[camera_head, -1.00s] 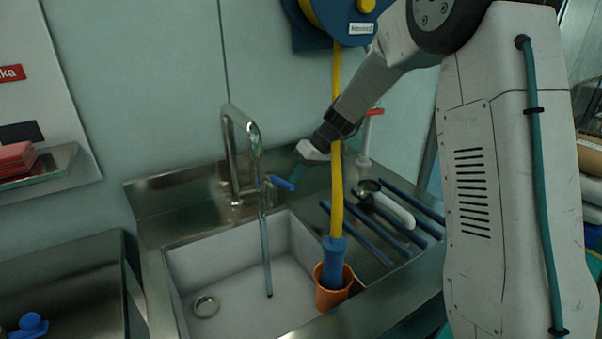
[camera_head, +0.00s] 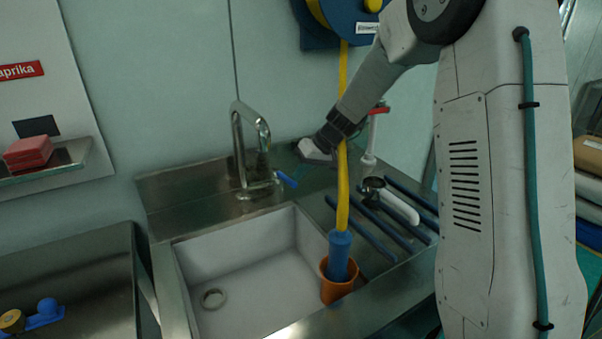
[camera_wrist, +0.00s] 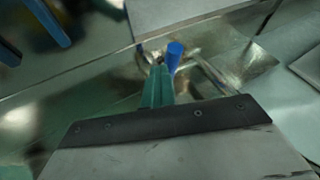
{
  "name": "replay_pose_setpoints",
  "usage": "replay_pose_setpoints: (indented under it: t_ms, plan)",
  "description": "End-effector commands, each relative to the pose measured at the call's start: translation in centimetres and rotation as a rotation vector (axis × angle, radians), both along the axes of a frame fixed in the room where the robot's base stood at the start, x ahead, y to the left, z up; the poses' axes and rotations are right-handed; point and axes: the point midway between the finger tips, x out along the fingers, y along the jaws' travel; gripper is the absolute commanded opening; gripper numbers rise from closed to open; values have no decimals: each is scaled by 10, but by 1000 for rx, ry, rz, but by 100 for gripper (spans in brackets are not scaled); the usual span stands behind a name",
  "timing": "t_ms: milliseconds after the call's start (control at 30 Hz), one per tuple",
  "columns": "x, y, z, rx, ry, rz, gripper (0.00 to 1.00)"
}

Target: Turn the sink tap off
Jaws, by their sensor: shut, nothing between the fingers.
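The metal sink tap (camera_head: 238,145) stands upright behind the white sink basin (camera_head: 250,285), its spout arching over. Its blue lever handle (camera_head: 287,180) sticks out to the right at the base. No water stream shows under the spout. My gripper (camera_head: 276,167), with teal fingers, is just above and right of the handle, partly hard to make out against the steel. In the wrist view the closed teal fingertips (camera_wrist: 157,72) are beside the blue handle (camera_wrist: 174,52); I cannot tell whether they touch.
A blue nozzle (camera_head: 340,255) on a yellow hose sits in an orange cup (camera_head: 335,288) at the basin's right edge. Blue bars (camera_head: 375,228) and a white-handled tool (camera_head: 400,207) lie on the drainboard. A red-topped tap (camera_head: 371,140) stands behind my wrist.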

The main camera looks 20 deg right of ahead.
Motion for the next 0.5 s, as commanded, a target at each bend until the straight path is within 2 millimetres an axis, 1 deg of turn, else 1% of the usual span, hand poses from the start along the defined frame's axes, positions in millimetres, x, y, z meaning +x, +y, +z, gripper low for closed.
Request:
replay_pose_setpoints:
  t_ms: [67,167,300,500]
  plan:
    - [0,-9,1,5,5,3,0]
    - [4,-30,6,0,-1,0,0]
    - [-5,-49,36,-3,-7,-2,0]
    - [-17,-67,70,-4,-7,-2,0]
